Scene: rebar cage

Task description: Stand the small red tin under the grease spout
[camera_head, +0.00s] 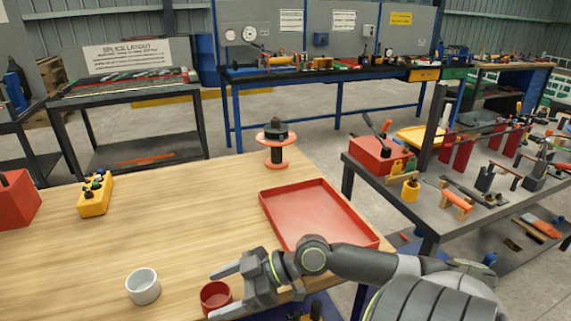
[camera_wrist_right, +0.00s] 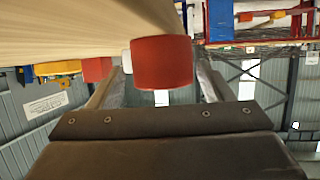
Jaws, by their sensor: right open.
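The small red tin (camera_head: 215,298) stands upright on the wooden table near its front edge. My right gripper (camera_head: 211,293) is open, with one finger on the far side of the tin and one on the near side. In the right wrist view the red tin (camera_wrist_right: 162,62) shows between the two spread fingers (camera_wrist_right: 160,78), with a gap at each side; I cannot tell whether its far parts touch anything. No grease spout can be made out for sure in either view. My left gripper is not in view.
A white cup (camera_head: 143,287) stands left of the tin. A red tray (camera_head: 263,208) lies at the table's right. A yellow block (camera_head: 95,196) and a red box (camera_head: 14,203) are at left. The table's middle is clear.

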